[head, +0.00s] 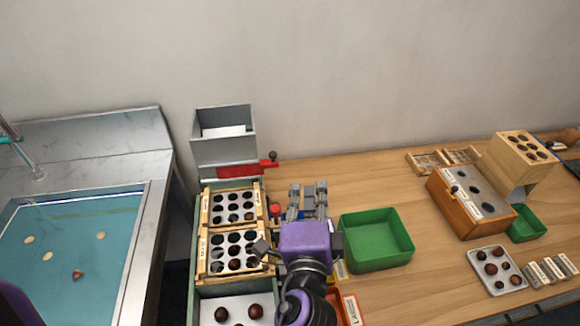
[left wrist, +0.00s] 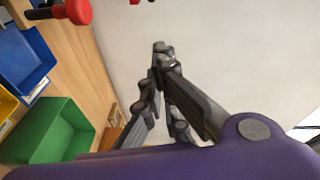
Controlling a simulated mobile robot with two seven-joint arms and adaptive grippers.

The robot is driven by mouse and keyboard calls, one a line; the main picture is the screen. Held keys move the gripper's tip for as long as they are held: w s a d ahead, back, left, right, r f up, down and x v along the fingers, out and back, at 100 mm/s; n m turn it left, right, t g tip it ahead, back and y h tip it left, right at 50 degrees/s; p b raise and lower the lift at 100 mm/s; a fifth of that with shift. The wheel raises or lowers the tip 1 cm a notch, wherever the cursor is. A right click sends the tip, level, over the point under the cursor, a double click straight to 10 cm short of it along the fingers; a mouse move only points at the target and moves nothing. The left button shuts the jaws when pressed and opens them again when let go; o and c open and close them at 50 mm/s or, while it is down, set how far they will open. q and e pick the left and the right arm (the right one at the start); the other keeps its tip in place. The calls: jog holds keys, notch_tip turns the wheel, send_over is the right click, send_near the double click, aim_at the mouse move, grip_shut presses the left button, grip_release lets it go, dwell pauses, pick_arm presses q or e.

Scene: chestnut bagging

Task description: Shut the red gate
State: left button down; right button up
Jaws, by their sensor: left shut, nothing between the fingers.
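The red gate (head: 238,170) is a flat red slide under the grey hopper (head: 225,140). Its arm sticks out to the right and carries a dark knob (head: 272,156). I cannot tell how far the gate is pushed in. My left gripper (head: 308,188) is to the right of the gate and nearer to me, apart from it. In the left wrist view its fingertips (left wrist: 162,52) are together and empty. A small bit of red (left wrist: 135,2) at the top edge there may be the gate. My right gripper is out of view.
A red round knob (head: 275,210) stands beside the sorting trays (head: 203,240), left of my gripper. A green bin (head: 376,240) is to the right. A wooden box (head: 460,212) stands farther right. The back table between is clear. A sink (head: 75,245) is at left.

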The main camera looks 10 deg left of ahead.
pick_arm(q)
jog(key=w+a+f+p, duration=0.1)
jog(key=w+a+p, duration=0.1)
jog(key=w+a, duration=0.3)
jog(key=w, duration=0.4)
jog(key=shift+w+a+f+p, duration=0.15)
jog(key=shift+w+a+p, duration=0.05)
jog(key=shift+p, duration=0.15)
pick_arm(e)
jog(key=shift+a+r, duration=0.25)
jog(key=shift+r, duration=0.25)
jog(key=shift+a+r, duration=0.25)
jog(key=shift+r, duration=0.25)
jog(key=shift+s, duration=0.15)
pick_arm(q)
jog(key=shift+a, duration=0.1)
